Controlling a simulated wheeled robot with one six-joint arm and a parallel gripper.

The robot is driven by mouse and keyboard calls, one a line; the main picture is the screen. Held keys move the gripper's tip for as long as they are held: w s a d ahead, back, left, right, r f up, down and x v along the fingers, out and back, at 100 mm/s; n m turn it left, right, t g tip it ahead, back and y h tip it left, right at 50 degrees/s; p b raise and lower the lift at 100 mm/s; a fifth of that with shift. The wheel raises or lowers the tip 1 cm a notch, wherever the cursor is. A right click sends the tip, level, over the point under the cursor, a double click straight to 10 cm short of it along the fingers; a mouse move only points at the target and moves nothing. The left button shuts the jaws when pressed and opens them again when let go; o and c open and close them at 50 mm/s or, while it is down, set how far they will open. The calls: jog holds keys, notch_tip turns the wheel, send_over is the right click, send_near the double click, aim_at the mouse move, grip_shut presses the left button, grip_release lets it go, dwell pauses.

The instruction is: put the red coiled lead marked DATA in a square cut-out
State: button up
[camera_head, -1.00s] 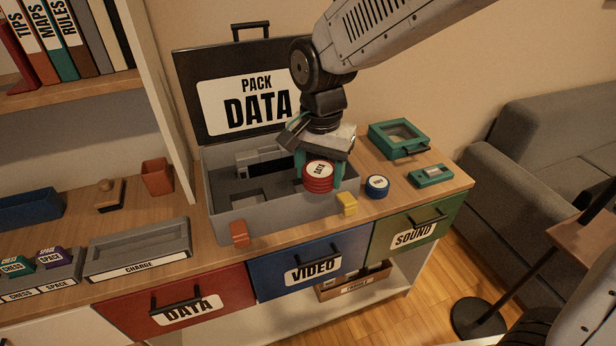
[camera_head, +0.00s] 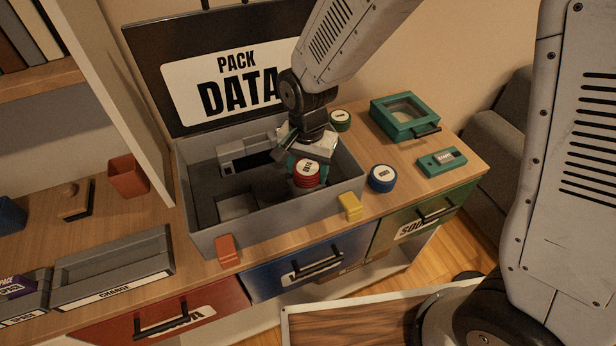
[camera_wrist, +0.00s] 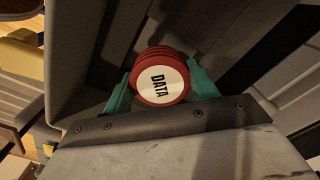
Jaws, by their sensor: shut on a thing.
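The red coiled lead marked DATA (camera_head: 306,174) is between the teal fingers of my gripper (camera_head: 308,166), which is shut on it. It also shows in the wrist view (camera_wrist: 160,78), its DATA label facing the camera. My gripper holds it over the right part of the open grey case (camera_head: 212,236), below the rim level as far as I can tell. A square cut-out (camera_head: 237,205) shows in the dark case insert, left of the lead. Another cut-out with a grey device lies at the back left. The insert directly under the lead is hidden.
The case lid (camera_head: 150,90) reads PACK DATA and stands open behind. Orange (camera_head: 228,250) and yellow (camera_head: 350,206) latches are on the front wall. A blue coil (camera_head: 382,178), a green coil (camera_head: 340,120) and a teal box (camera_head: 404,116) stand right of the case.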

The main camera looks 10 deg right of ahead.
aim_at(308, 180)
jog(key=shift+f, duration=1.85)
jog(key=shift+s+d+f, duration=0.1)
jog(key=shift+f, duration=0.05)
jog(key=o, duration=0.8)
notch_tip(308, 180, up, 12)
jog(key=shift+r, duration=0.2)
